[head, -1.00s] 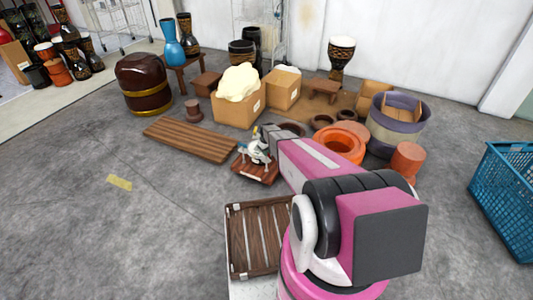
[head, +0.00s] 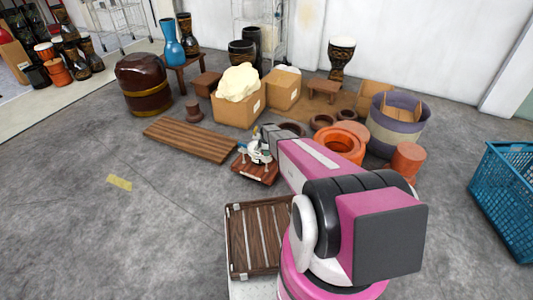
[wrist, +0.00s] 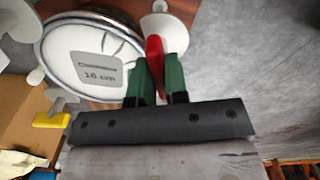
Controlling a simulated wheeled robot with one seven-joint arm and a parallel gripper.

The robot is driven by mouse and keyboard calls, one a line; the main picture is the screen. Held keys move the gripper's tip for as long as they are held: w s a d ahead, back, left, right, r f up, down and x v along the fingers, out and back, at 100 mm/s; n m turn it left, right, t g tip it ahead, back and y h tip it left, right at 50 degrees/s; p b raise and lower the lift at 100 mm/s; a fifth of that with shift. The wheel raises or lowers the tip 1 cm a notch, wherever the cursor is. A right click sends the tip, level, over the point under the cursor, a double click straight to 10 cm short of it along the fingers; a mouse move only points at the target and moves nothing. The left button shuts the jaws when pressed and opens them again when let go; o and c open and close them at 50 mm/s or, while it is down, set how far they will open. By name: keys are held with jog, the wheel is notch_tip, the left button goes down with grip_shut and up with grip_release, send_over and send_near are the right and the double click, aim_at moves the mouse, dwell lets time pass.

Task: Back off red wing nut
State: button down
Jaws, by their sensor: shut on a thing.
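In the wrist view the red wing nut (wrist: 154,58) stands between the two green fingertips of my gripper (wrist: 160,80). The fingers are shut on it. A pale disc (wrist: 168,30) lies just beyond the nut. In the head view my gripper is at the small brown wooden stand (head: 254,172) on the floor, where the small white drum parts show. The nut is too small to tell there.
A yellow piece (wrist: 51,120) and another pale disc lie left of my gripper in the wrist view. In the head view, a plank pallet (head: 190,139) lies left of the stand, with orange rings (head: 340,144) to the right.

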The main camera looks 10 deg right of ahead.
jog(key=shift+n, duration=1.1)
jog(key=c, duration=1.1)
grip_release()
jog(key=shift+c, duration=0.2)
notch_tip(320, 180, up, 11)
jog(key=shift+f, duration=0.1)
